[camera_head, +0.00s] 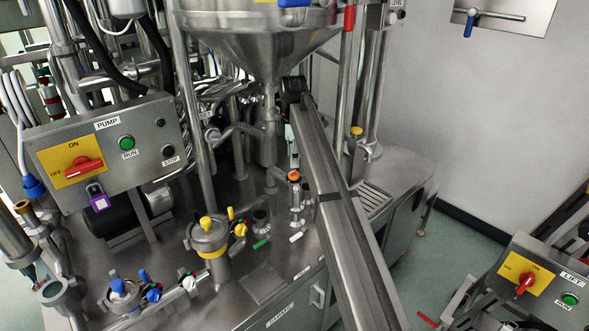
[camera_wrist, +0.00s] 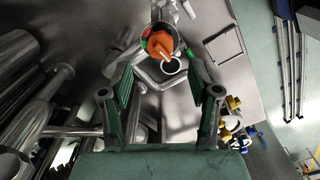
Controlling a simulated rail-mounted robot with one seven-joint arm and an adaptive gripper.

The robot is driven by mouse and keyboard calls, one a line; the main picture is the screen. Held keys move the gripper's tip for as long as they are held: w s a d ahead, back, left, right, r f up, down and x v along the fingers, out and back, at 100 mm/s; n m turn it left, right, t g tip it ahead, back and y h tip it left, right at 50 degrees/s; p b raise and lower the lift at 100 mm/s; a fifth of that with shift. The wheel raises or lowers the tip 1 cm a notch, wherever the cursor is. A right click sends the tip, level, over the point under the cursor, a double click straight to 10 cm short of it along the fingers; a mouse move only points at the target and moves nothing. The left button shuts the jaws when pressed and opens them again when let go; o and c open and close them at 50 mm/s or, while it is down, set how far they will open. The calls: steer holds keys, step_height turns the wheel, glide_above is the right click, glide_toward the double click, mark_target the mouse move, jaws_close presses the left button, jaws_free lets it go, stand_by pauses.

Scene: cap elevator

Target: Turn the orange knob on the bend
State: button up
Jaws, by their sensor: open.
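The orange knob (camera_head: 294,175) sits on top of a metal pipe bend (camera_head: 278,176) in the middle of the machine in the head view. In the wrist view the orange knob (camera_wrist: 160,44) is near the top centre, with a light ring just beside it. My gripper (camera_wrist: 160,72) is open, with one green-padded finger on each side in the picture. The knob shows beyond the gap between the fingertips, and I see no finger touching it. The exact distance is hard to tell. I cannot clearly make out my gripper in the head view.
A long metal elevator beam (camera_head: 345,225) slopes close to the right of the knob. A steel hopper (camera_head: 258,45) hangs above. A yellow-capped vessel (camera_head: 209,235) stands to the front left. The pump box (camera_head: 108,150) is at the left, and the lift box (camera_head: 535,285) is at the lower right.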

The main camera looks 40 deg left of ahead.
mark_target(294, 171)
steer(key=shift+f+p, duration=0.75)
steer(key=shift+f, duration=2.15)
steer(key=c, duration=1.1)
